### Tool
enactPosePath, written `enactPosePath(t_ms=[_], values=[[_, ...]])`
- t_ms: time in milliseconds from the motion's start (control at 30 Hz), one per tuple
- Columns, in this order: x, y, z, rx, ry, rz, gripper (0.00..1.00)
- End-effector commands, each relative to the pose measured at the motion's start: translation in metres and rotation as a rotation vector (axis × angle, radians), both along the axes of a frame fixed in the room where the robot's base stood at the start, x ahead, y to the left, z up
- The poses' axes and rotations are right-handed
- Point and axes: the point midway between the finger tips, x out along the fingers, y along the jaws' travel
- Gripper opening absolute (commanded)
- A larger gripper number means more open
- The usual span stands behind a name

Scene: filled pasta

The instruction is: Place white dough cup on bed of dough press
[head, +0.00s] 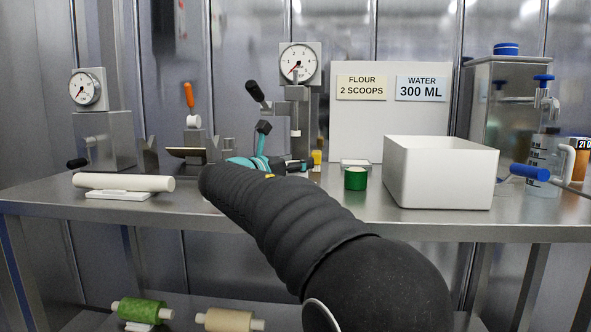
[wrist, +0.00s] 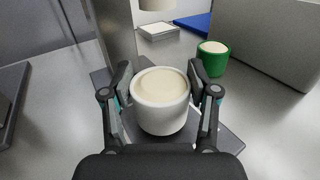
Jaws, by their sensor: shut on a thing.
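The white dough cup (wrist: 160,118), filled with pale dough, is upright between the two fingers of my gripper (wrist: 161,80) in the wrist view. The gripper is shut on it. The dark base plate of the dough press (wrist: 231,143) shows below and around the cup; whether the cup touches it I cannot tell. The press column (wrist: 114,32) rises behind and left, and the pale press head (wrist: 157,4) shows at the top edge. In the head view my gripper (head: 262,160) is in front of the press with the round gauge (head: 299,62); my arm hides the cup there.
A green cup of dough (wrist: 213,60) stands right of the press; it also shows in the head view (head: 355,180). A large white bin (head: 440,178) stands further right. A white rolling pin (head: 124,182) lies at the left. A second gauge press (head: 104,138) stands behind it.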

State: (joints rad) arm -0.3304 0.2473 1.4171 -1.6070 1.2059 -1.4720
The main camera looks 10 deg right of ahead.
Motion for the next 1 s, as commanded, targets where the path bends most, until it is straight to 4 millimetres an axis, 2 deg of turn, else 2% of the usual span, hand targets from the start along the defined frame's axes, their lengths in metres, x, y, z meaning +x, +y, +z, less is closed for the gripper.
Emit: enactPosePath(t_ms=[67,433,467,533,900,1000], values=[[-0.0005,-0.0003,-0.0084,0.000,0.000,-0.001,0.20],[-0.0005,-0.0003,-0.0114,0.001,-0.001,-0.001,0.20],[-0.0005,-0.0003,-0.0109,0.001,-0.002,-0.001,0.67],[-0.0005,-0.0003,-0.0107,0.001,-0.002,-0.001,0.84],[-0.0005,0.0000,-0.0082,0.001,-0.002,-0.001,0.84],[-0.0049,0.0060,-0.0081,0.001,-0.002,0.002,0.84]])
